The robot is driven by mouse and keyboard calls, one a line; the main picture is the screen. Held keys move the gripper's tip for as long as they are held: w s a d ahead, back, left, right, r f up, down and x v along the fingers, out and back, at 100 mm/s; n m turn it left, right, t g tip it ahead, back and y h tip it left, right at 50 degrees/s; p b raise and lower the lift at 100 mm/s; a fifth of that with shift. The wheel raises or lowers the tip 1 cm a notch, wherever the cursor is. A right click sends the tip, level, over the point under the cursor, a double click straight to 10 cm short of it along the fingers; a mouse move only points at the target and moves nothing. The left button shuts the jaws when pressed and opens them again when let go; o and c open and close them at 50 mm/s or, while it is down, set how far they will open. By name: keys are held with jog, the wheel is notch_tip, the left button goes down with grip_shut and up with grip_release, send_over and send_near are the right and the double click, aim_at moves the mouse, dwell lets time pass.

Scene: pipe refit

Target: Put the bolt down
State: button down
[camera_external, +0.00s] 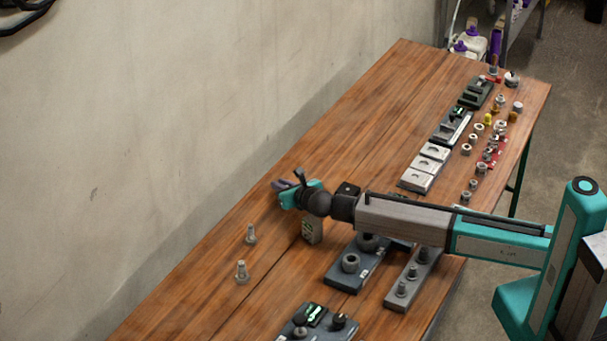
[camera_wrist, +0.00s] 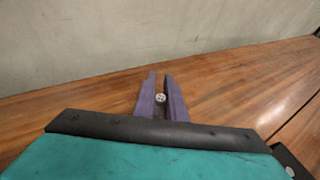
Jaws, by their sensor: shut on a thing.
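My gripper (camera_wrist: 160,97) has two purple fingers, and they are shut on a bolt (camera_wrist: 160,98). In the wrist view only the bolt's small round pale end shows between the fingers; the rest is hidden. In the external view my gripper (camera_external: 284,185) is over the wooden table (camera_external: 330,140), near its wall-side edge. I cannot tell whether the held bolt touches the table. Two other bolts stand upright on the table, one bolt (camera_external: 251,235) nearer my gripper and another bolt (camera_external: 242,272) closer to the front.
Dark blocks with fittings (camera_external: 357,265) and a grey block with pegs (camera_external: 412,280) lie below my arm. A dark unit with a green display (camera_external: 315,318) is at the front. Several small parts (camera_external: 466,150) line the far right.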

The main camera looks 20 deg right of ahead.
jog(key=c, duration=1.8)
grip_release()
jog(key=shift+r, duration=0.15)
jog(key=shift+v, duration=1)
jog(key=shift+s+d+r, duration=0.1)
jog(key=shift+s+r, duration=0.05)
jog(key=shift+r, duration=1.1)
jog(key=shift+s+a+r, duration=0.1)
jog(key=shift+s+r, duration=0.05)
jog(key=shift+r, duration=1.05)
jog(key=shift+s+d+r, duration=0.1)
jog(key=shift+s+r, duration=0.05)
jog(key=shift+r, duration=1.1)
jog(key=shift+w+d, duration=0.1)
